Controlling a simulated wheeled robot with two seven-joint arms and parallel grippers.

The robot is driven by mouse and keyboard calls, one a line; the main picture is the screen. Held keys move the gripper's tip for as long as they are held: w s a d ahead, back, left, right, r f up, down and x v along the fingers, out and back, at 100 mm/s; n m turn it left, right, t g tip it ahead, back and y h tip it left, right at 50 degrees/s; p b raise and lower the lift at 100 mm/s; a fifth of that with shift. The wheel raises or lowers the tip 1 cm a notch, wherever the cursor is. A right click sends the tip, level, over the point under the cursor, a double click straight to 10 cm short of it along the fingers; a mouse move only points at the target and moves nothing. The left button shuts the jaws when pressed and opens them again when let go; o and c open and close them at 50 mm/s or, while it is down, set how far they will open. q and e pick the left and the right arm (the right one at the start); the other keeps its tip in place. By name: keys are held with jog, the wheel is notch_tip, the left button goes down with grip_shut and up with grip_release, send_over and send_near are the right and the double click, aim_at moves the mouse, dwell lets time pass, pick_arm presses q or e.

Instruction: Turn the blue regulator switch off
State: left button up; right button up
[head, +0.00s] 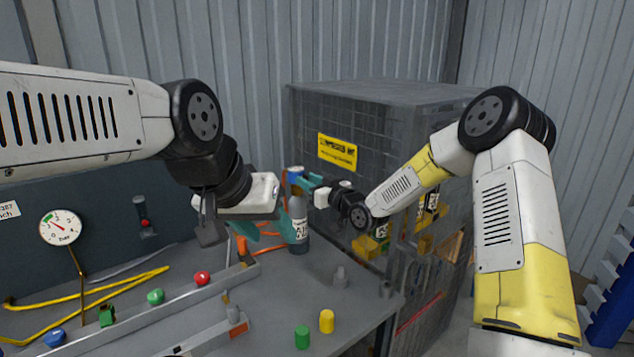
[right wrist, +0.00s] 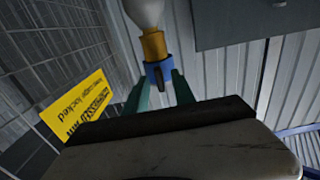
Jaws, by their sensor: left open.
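A grey air bottle (head: 298,224) stands upright on the bench, with a blue regulator switch (head: 295,172) at its top. In the right wrist view the blue switch (right wrist: 157,69) sits below a brass-coloured neck (right wrist: 153,45), with a black lever on its face. My right gripper (head: 302,184) is at the switch. Its teal fingers (right wrist: 160,84) lie on either side of the blue body; I cannot tell whether they press on it. My left gripper (head: 262,228) is open and empty, left of the bottle and lower than the switch.
A mesh cage (head: 365,100) with a yellow sign (head: 337,152) stands behind the bottle. Green (head: 302,337) and yellow (head: 326,321) cylinders are on the front of the bench. A metal rail (head: 150,318), hoses and a gauge (head: 60,227) are at the left.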

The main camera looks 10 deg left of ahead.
grip_shut()
jog(key=shift+w+d+f+m, duration=0.1)
jog(key=shift+m, duration=4.35)
jog(key=shift+w+d+f+m, duration=0.1)
jog(key=shift+m, duration=4.35)
jog(key=shift+s, duration=0.1)
grip_release()
